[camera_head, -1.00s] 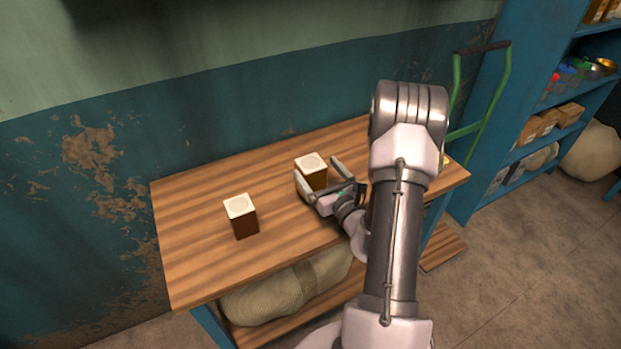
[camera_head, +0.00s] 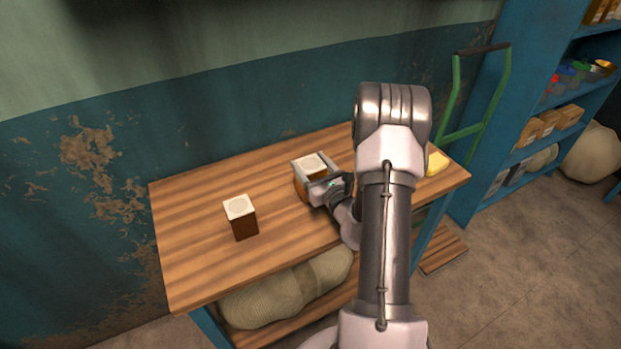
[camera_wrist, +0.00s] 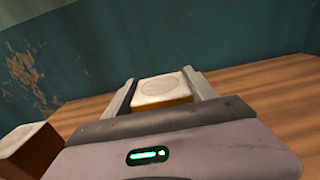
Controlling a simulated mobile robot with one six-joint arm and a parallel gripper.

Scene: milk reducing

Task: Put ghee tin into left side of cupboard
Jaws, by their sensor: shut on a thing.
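A squat tin (camera_head: 314,162) with a pale square top, a round lid mark and golden-brown sides stands on the wooden table. It also shows in the wrist view (camera_wrist: 162,88). I cannot read a label, but it looks like the ghee tin. My gripper (camera_head: 311,165) is shut on it, one finger on each side, and the tin appears to be at table height. In the wrist view my gripper (camera_wrist: 160,84) has its fingers along the tin's left and right sides. The blue shelf unit (camera_head: 484,130) at the right may be the cupboard; its left side is partly hidden.
A similar darker brown box (camera_head: 241,220) with a pale top stands to the left on the table (camera_head: 200,265). A yellow block (camera_head: 437,162) lies at the table's right end. A green trolley handle (camera_head: 490,105) stands before the shelves. Sacks (camera_head: 290,290) lie below the table.

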